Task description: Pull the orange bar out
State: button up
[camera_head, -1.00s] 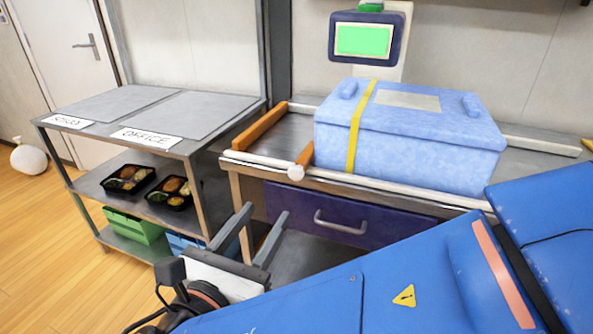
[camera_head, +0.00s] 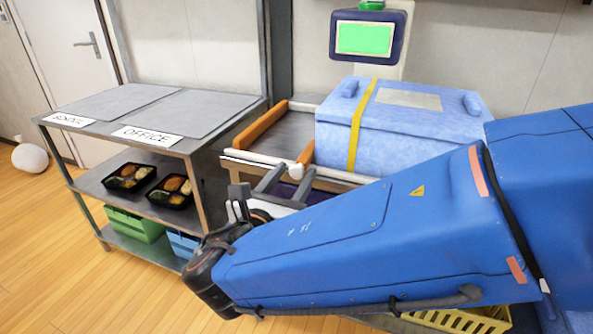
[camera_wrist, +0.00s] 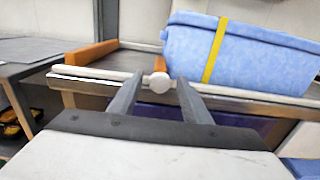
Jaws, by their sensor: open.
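A short orange bar (camera_head: 306,153) with a round white knob (camera_head: 296,171) on its front end lies at the counter's front edge, just left of the blue box (camera_head: 400,135). In the wrist view the knob (camera_wrist: 160,83) is centred, with the orange bar (camera_wrist: 160,64) behind it. My gripper (camera_head: 297,172) is open and empty. Its fingertips point at the knob, one to each side in the wrist view (camera_wrist: 159,80). I cannot tell whether they reach around it. Most of the bar is hidden behind the knob and beside the box.
Another longer orange bar (camera_head: 260,124) runs along the counter's left end. A white rail (camera_head: 250,158) lines the front edge. A yellow strap crosses the box. A shelf unit (camera_head: 190,142) with meal trays (camera_head: 129,177) stands left. My arm hides much of the drawer below.

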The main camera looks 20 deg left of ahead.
jog(key=shift+w, duration=1.05)
grip_shut()
jog(key=s, duration=0.8)
jog(key=shift+a, duration=0.25)
grip_release()
jog(key=shift+s, duration=0.1)
jog(key=shift+s, duration=0.1)
jog(key=s+a, duration=0.1)
jog(key=s, duration=1.6)
jog(key=shift+a, duration=0.2)
